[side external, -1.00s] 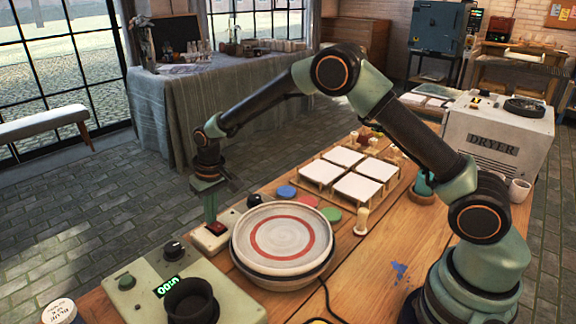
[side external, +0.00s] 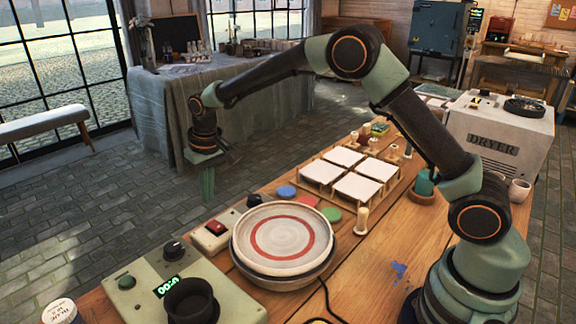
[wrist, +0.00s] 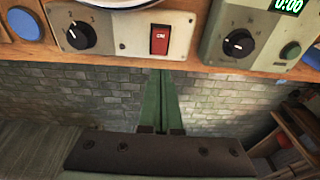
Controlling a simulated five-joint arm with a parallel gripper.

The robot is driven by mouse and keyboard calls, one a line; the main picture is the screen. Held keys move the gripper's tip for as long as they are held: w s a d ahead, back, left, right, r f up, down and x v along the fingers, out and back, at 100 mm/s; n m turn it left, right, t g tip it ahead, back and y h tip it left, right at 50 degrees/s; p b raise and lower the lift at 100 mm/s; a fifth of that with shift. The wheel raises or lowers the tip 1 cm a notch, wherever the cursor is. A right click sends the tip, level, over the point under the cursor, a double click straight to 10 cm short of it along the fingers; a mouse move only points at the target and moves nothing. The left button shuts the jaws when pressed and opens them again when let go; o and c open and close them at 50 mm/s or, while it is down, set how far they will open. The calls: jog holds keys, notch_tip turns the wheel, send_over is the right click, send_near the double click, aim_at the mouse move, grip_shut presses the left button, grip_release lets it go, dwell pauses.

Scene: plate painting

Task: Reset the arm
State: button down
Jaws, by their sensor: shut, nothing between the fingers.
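My gripper (side external: 208,184) is shut and empty. Its green fingers point down, above and behind the control box with the red switch (side external: 216,227), apart from it. In the wrist view the shut fingers (wrist: 162,100) lie just below the red rocker switch (wrist: 159,39), with brick floor behind them. A plate (side external: 284,238) with a red ring sits on the round turntable base at the table's middle.
A timer box (side external: 150,285) with a dark cup (side external: 190,301) stands at the front left. White tiles (side external: 357,187) on a wooden rack, coloured discs (side external: 331,214) and a dryer (side external: 497,135) are farther back.

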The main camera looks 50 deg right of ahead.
jog(key=shift+r, duration=0.3)
jog(key=s+d+r+t, duration=0.2)
jog(key=s+d+r, duration=0.4)
jog(key=s+r, duration=0.6)
jog(key=s+d+t, duration=0.1)
jog(key=s+d, duration=0.1)
jog(key=s, duration=0.4)
jog(key=s+d+r+t, duration=0.1)
jog(key=s+d, duration=0.1)
jog(key=s, duration=0.4)
jog(key=shift+s+d+r, duration=0.15)
jog(key=shift+s+d, duration=0.1)
jog(key=shift+s, duration=0.15)
